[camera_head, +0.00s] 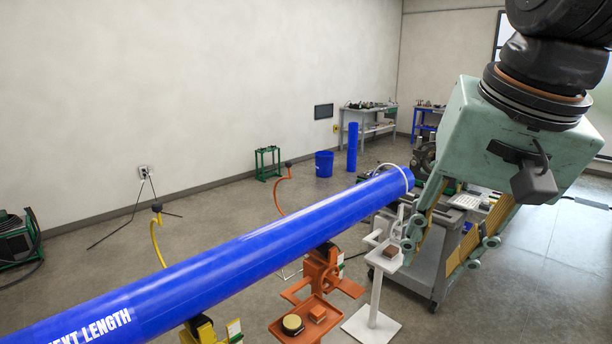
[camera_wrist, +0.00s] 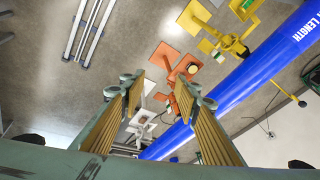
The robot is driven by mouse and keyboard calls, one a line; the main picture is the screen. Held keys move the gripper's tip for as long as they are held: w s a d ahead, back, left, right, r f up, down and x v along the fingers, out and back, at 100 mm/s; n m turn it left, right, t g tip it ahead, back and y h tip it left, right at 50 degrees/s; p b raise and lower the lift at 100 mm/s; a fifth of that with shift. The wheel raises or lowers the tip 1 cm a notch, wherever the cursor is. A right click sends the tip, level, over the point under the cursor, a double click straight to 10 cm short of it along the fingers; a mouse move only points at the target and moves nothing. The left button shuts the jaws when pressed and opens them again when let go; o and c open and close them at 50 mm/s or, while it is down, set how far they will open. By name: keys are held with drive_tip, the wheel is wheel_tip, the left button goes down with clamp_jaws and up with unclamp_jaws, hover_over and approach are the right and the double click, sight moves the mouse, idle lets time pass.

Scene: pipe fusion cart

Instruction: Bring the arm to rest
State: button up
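My gripper (camera_head: 442,250) hangs at the right of the head view below its pale green housing, fingers pointing down and to the left. In the wrist view my gripper (camera_wrist: 160,88) shows two yellow-padded fingers spread apart with nothing held between them. Below and beyond the gap are an orange stand (camera_wrist: 183,92) and a white stand (camera_wrist: 143,120). In the head view the fingers overlap part of the grey cart (camera_head: 448,232), so some of it is hidden.
A long blue pipe (camera_head: 240,248) runs diagonally past the gripper's left, its far end by the cart. Open floor (camera_head: 520,290) lies at the lower right.

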drive_tip(key=s+d+f+n+b, duration=0.2)
drive_tip(key=s+f+n+b, duration=0.1)
drive_tip(key=s+f, duration=0.6)
drive_tip(key=s, duration=0.4)
drive_tip(key=shift+s+d+f+n+h, duration=0.15)
drive_tip(key=shift+s+d+n+h, duration=0.15)
drive_tip(key=shift+d+n+h, duration=0.1)
drive_tip(key=shift+w, duration=0.1)
idle(1.4)
